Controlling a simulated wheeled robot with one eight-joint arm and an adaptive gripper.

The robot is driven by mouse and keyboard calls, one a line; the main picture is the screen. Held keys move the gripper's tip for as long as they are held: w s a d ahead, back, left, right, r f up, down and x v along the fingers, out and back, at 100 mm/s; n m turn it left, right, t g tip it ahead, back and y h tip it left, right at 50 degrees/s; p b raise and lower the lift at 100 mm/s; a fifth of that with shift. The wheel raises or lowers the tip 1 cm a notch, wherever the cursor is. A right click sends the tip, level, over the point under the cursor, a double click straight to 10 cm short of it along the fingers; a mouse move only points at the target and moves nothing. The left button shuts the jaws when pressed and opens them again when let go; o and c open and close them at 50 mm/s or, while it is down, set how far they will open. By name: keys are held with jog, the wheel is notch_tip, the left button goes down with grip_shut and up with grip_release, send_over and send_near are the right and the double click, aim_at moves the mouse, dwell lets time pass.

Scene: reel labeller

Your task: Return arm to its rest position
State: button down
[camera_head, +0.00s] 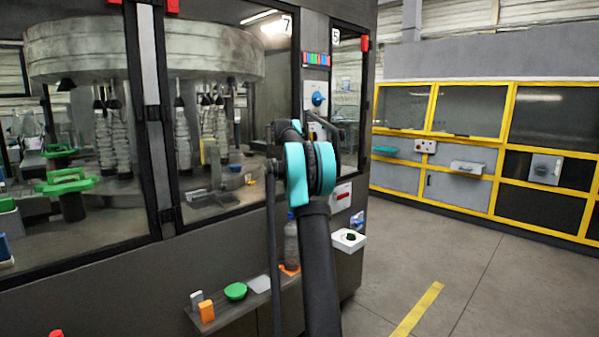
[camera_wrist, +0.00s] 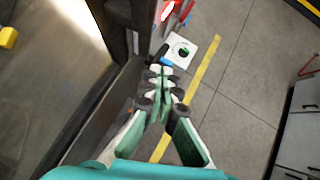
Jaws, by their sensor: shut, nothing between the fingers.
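My arm rises in the middle of the camera_head view, with a teal joint at its top, in front of the corner of the dark labelling machine (camera_head: 225,250). My gripper is not clearly seen there; the arm hides that area. In the camera_wrist view my gripper (camera_wrist: 162,82) is shut and its fingertips meet with nothing between them. It points down beside the machine's dark edge, above the grey floor (camera_wrist: 232,100). A white box with a green button (camera_wrist: 181,51) shows just beyond the fingertips; it also shows on the machine's side in the camera_head view (camera_head: 340,240).
A low shelf (camera_head: 222,320) on the machine front holds a green bowl (camera_head: 235,291), an orange item (camera_head: 206,312) and a clear bottle (camera_head: 291,245). A yellow-framed cabinet row (camera_head: 434,145) stands at the back right. Floor with a yellow line (camera_head: 418,308) lies free on the right.

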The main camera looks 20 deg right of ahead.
jog(key=s+d+r, duration=0.1)
jog(key=s+r, duration=0.2)
jog(key=s+a+f+m+y, duration=0.2)
jog(key=s+a+f+m, duration=0.45)
jog(key=s+a, duration=0.3)
jog(key=s+a+f+m+y, duration=0.1)
jog(key=s+a+f+m, duration=0.6)
jog(key=s, duration=0.4)
jog(key=s+a+f+m+y, duration=0.1)
jog(key=s+a+f+m, duration=0.3)
jog(key=s+f, duration=0.3)
jog(key=s+a+f+m+g+y, duration=0.1)
jog(key=s+a+f+m, duration=0.3)
jog(key=s, duration=1.1)
jog(key=s+a+f+m+g+y, duration=0.1)
jog(key=s+a+f+m, duration=0.4)
jog(key=s+f, duration=0.6)
jog(key=shift+s+a+y, duration=0.3)
jog(key=shift+s+a, duration=0.05)
jog(key=shift+a, duration=0.6)
